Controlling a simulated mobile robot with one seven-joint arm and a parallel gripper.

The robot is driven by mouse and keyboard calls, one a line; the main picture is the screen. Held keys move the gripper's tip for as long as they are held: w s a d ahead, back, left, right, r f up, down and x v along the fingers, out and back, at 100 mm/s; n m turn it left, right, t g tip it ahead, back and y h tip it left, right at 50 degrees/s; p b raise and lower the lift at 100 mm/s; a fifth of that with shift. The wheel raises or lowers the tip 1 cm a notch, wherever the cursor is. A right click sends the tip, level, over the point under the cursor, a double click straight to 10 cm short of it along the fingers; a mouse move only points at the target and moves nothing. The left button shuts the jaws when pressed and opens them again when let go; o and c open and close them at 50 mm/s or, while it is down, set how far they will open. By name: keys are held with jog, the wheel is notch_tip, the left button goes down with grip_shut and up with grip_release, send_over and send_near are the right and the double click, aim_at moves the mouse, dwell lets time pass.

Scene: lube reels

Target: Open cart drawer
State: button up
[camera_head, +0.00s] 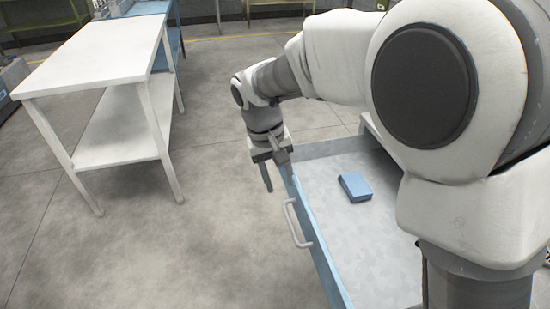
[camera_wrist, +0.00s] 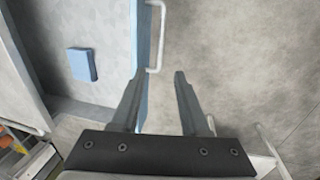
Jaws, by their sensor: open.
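The cart drawer (camera_head: 321,262) is pulled out, with its light grey inside showing in the head view. Its front panel has a pale bar handle (camera_head: 295,222) on the outer face. In the wrist view the handle (camera_wrist: 157,36) lies ahead of the fingertips. My gripper (camera_head: 267,172) is at the far end of the front panel, beyond the handle in the head view. My gripper (camera_wrist: 160,75) is open and empty. Its left finger overlaps the panel's edge in the wrist view and its right finger is over the floor. I cannot tell whether a finger touches the panel.
A blue box (camera_head: 355,187) lies inside the drawer; it also shows in the wrist view (camera_wrist: 82,64). A white table (camera_head: 92,52) with a lower shelf stands at the left. The floor (camera_head: 190,240) between table and drawer is clear. My arm hides much of the right side.

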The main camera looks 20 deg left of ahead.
jog(key=r, duration=0.4)
jog(key=shift+s+a+r+p, duration=0.25)
jog(key=shift+a+r+p, duration=0.1)
jog(key=shift+r, duration=0.05)
jog(key=s+d+r+m+t+y+p, duration=0.1)
jog(key=s+d+r+m+p, duration=0.1)
jog(key=d+r, duration=0.65)
jog(key=s+d+r+m+t+y+p, duration=0.1)
jog(key=d+r+p, duration=0.3)
jog(key=d, duration=0.7)
jog(key=s+d+r+m+t+p, duration=0.2)
jog(key=s+d+r+m, duration=0.1)
jog(key=s+d, duration=0.7)
jog(key=shift+s+d+r+m+p, duration=0.35)
jog(key=shift+d+r+m, duration=0.05)
jog(key=shift+d, duration=0.4)
